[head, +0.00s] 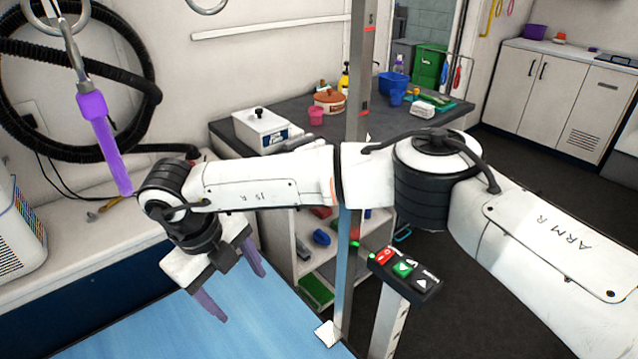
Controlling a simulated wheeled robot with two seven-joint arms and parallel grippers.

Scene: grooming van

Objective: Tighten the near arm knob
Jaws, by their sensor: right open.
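A tall grey metal post (351,190) rises from the near edge of the blue table top (190,318), with a white foot piece (327,334) at its base. I cannot make out the arm knob; my right arm crosses in front of the post and hides part of it. My right gripper (231,284) points down over the blue table top, left of the post. Its two fingers are apart, with nothing between them. My left gripper does not show.
A button box (404,274) stands on a short post right of the grey post. A purple strap (105,142) hangs from a hook at upper left. The dark counter (300,165) behind holds a white box (266,128), pots and bottles. Dark floor is open at right.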

